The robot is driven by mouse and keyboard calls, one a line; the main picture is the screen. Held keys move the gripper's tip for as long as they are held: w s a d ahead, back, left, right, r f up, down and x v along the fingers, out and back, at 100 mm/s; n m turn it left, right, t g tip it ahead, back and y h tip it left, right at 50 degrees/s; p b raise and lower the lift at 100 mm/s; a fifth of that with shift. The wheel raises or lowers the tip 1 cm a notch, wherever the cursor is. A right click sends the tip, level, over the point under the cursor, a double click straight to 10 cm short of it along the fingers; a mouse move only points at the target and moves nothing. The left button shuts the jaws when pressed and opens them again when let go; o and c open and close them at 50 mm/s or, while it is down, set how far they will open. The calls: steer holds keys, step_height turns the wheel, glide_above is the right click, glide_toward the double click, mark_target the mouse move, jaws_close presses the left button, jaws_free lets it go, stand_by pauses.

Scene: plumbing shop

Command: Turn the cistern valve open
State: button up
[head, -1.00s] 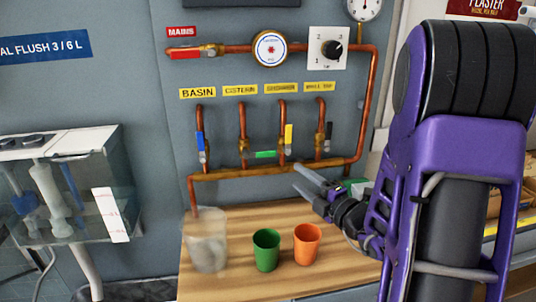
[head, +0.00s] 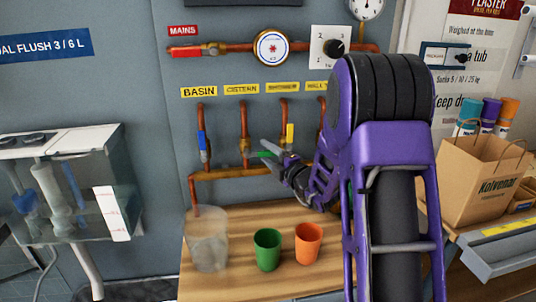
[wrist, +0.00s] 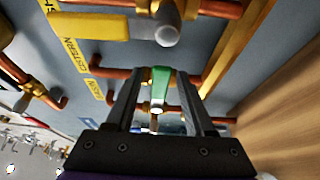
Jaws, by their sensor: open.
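The cistern valve (head: 245,148) is a brass valve on the second copper riser, below the yellow CISTERN label (head: 241,89). Its green lever (head: 264,155) lies sideways, pointing right, across the pipe's line. My gripper (head: 263,150) is at the lever from the right, fingers apart. In the wrist view the green lever (wrist: 160,88) lies between the two open fingers of my gripper (wrist: 160,80), with a gap visible on each side. Part of the lever is hidden behind the fingers in the head view.
The blue basin lever (head: 202,146) is to the left and a yellow lever (head: 290,134) just right of the gripper. A lower copper pipe (head: 230,173) runs beneath. A clear container (head: 207,240), green cup (head: 267,250) and orange cup (head: 308,243) stand on the wooden counter.

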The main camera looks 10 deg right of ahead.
jaws_close()
stand_by(1.4)
